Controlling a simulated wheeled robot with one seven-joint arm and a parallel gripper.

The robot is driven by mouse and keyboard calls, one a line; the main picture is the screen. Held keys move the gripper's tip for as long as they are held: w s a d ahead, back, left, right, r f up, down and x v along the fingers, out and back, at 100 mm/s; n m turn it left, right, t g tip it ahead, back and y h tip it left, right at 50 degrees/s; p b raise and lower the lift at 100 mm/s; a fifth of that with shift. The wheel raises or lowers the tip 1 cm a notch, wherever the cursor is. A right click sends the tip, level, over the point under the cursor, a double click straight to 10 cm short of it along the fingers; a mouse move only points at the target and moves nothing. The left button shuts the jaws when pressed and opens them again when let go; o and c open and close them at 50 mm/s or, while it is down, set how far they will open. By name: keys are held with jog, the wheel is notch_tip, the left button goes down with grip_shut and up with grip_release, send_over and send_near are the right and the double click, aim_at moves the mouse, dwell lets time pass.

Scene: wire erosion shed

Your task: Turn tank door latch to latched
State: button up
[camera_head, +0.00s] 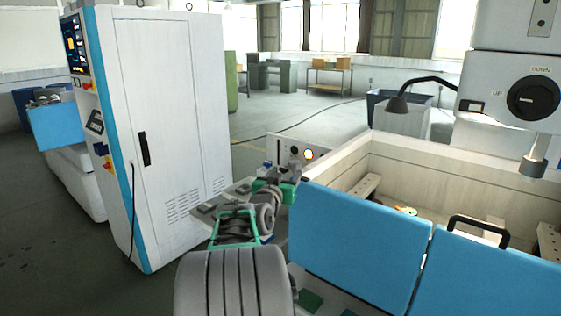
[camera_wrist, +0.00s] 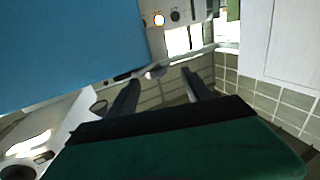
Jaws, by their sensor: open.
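The tank door shows as blue panels on the front of the pale tank (camera_head: 400,150): a left panel (camera_head: 345,240) and a right panel (camera_head: 490,272). A blue panel (camera_wrist: 60,50) also fills the upper left of the wrist view. I cannot clearly make out the latch or its position; a small dark part (camera_wrist: 120,77) shows by the blue panel's lower edge. My gripper (camera_head: 293,177) is near the left panel's upper left corner, partly hidden by my arm. In the wrist view its two dark fingers (camera_wrist: 158,86) are apart with nothing seen between them.
A small panel (camera_head: 284,149) with a lit round button (camera_head: 308,154) stands behind my gripper. A tall white cabinet (camera_head: 180,130) stands to the left. A black handle (camera_head: 480,228) rises by the right panel.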

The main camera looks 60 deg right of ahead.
aim_at(294, 166)
jog(key=x, duration=0.2)
jog(key=p+x, duration=0.1)
jog(key=x, duration=0.1)
jog(key=s+p+x, duration=0.1)
jog(key=x, duration=0.2)
jog(key=shift+d+r, duration=0.1)
jog(key=shift+r, duration=0.25)
jog(key=shift+w+d, duration=0.1)
jog(key=shift+d, duration=0.35)
grip_shut()
